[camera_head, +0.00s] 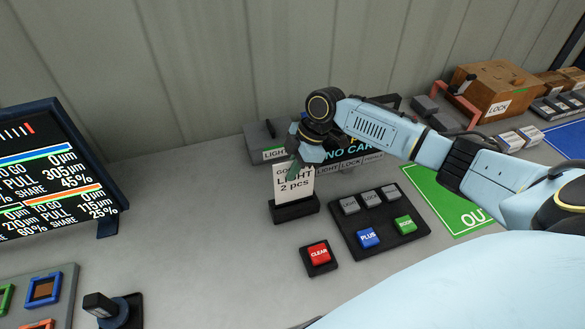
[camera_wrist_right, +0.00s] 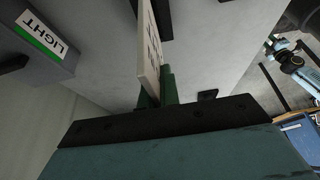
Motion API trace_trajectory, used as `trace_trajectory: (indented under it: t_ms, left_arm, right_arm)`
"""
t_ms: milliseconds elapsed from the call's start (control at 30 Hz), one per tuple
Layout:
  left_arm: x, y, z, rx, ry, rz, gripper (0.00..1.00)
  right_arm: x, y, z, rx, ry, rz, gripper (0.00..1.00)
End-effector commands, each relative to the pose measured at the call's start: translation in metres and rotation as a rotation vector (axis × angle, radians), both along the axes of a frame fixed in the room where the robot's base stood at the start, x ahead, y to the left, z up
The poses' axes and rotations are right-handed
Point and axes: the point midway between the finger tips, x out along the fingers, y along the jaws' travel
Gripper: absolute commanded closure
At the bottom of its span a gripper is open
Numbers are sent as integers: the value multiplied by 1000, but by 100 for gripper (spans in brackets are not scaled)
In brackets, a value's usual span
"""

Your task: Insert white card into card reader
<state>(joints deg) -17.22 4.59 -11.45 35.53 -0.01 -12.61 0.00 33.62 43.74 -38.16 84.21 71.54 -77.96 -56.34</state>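The white card (camera_head: 294,184) stands upright at a black slotted stand (camera_head: 296,209) and its print reads "LIGHT 2 pcs". My right gripper (camera_head: 298,169) is at the card's top edge. In the right wrist view the card (camera_wrist_right: 150,45) lies between the two green fingertips (camera_wrist_right: 157,90), which are close together on it. I cannot tell whether the card's lower edge is still in the slot. The card reader, with a dark "NO CARD" display (camera_head: 350,151), is behind, partly hidden by my right arm. My left gripper is not in view.
A grey LIGHT box (camera_head: 264,137) is behind. A green OUT mat (camera_head: 438,198) is at right, a monitor (camera_head: 50,175) at left. The grey table between is clear.

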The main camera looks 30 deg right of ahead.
Motion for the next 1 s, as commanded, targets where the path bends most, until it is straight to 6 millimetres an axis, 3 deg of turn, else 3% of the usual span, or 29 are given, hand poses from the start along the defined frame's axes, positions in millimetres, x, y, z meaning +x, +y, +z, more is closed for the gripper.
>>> trace_trajectory:
  t_ms: [1000]
  left_arm:
    - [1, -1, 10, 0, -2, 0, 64]
  right_arm:
    - [0, 0, 1, 0, 0, -1, 100]
